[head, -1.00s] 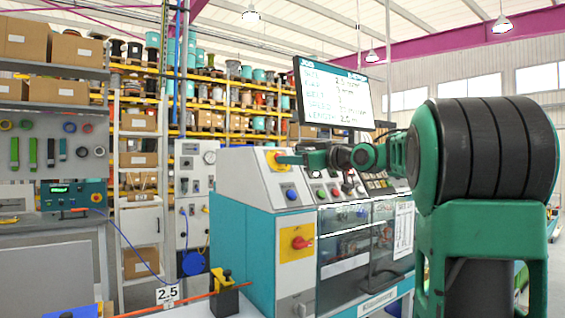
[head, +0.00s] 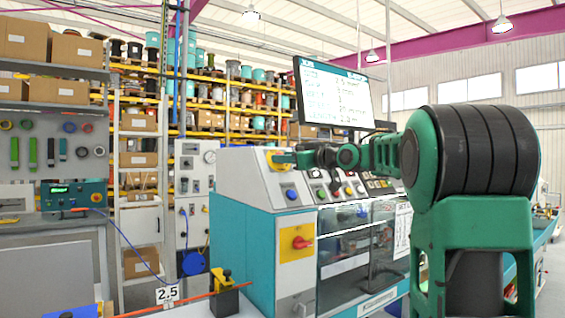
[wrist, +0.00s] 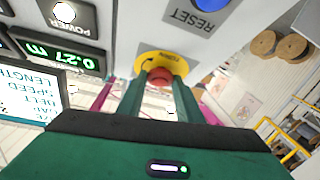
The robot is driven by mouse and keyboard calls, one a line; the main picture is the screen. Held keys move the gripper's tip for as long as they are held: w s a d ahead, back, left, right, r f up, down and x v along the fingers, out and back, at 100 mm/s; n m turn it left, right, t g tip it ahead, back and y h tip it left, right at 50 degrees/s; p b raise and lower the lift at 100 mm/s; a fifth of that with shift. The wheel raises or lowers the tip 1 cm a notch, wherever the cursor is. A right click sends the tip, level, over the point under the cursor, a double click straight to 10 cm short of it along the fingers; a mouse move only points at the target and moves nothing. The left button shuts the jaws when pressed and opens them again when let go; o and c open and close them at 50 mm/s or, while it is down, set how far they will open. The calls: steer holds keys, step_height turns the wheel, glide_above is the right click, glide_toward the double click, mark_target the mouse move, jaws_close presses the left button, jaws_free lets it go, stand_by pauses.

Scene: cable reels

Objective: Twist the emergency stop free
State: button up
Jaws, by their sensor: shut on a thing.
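The emergency stop (wrist: 160,76) is a red button on a round yellow plate (wrist: 161,57). In the wrist view it sits between the two green fingers of my gripper (wrist: 160,84), which is shut on it. In the head view my gripper (head: 283,158) reaches from the right to the yellow plate (head: 279,166) on the sloped panel of the machine (head: 245,180). There the fingers hide most of the red button. Its turn angle cannot be told.
A blue reset button (head: 291,193) lies just below the stop. A red rotary switch (head: 301,242) on a yellow plate is on the machine's front. A screen (head: 333,92) stands above the machine. A yellow-black clamp (head: 223,279) stands at the lower left.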

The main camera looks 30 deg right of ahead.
steer(key=shift+a+m, duration=0.1)
steer(key=shift+m, duration=0.2)
steer(key=m+h, duration=0.1)
steer(key=m, duration=0.1)
steer(key=m+h, duration=0.2)
steer(key=shift+a, duration=0.35)
steer(key=shift+a+m+g+h, duration=0.15)
steer(key=shift+m+h, duration=0.8)
steer(key=shift+m, duration=0.65)
steer(key=shift+d+m+g+h, duration=0.15)
steer(key=shift+m+h, duration=0.8)
steer(key=shift+m, duration=0.65)
steer(key=o, duration=1.1)
steer(key=shift+f, duration=0.1)
